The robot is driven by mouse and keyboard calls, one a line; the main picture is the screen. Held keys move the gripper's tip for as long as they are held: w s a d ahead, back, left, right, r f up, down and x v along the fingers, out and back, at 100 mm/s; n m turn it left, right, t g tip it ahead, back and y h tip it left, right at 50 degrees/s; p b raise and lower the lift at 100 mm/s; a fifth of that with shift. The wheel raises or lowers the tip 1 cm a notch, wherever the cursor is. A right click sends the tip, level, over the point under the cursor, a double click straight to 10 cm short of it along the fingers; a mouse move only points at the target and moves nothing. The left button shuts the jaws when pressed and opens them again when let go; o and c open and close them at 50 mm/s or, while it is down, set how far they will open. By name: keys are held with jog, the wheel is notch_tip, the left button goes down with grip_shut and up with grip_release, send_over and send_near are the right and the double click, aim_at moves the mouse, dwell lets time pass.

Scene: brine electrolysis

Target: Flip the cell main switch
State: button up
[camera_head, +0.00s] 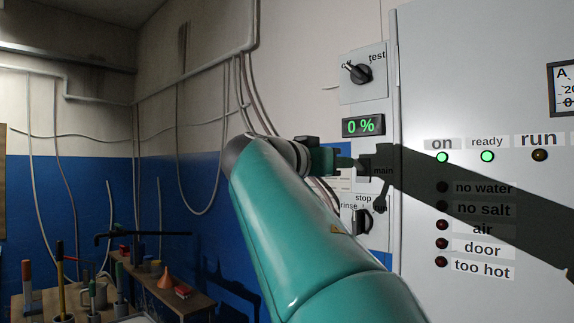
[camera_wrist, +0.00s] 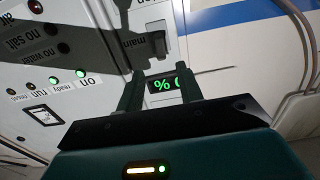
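The main switch (camera_head: 363,165) is a small dark block beside the label "main" on the grey panel. In the wrist view, which is turned over, the switch (camera_wrist: 157,43) shows beyond my fingertips. My gripper (camera_head: 347,162) is in front of the switch panel, with its tips close to the switch. In the wrist view its two fingers (camera_wrist: 160,73) stand apart with nothing between them, so it is open. Whether a tip touches the switch I cannot tell. The lever's position is not clear. The "on" lamp (camera_head: 442,157) and "ready" lamp (camera_head: 487,156) glow green.
A display (camera_head: 362,126) reads 0 %. A test knob (camera_head: 360,73) is above and a rinse/stop/run knob (camera_head: 362,221) below the switch. The grey cabinet (camera_head: 500,60) stands at right, crossed by my arm's shadow. A cluttered bench (camera_head: 190,302) is at lower left.

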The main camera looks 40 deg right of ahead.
aim_at(357, 165)
jog(key=d, duration=0.5)
jog(key=w+d, duration=0.1)
jog(key=d, duration=0.2)
jog(key=shift+d, duration=0.35)
grip_shut()
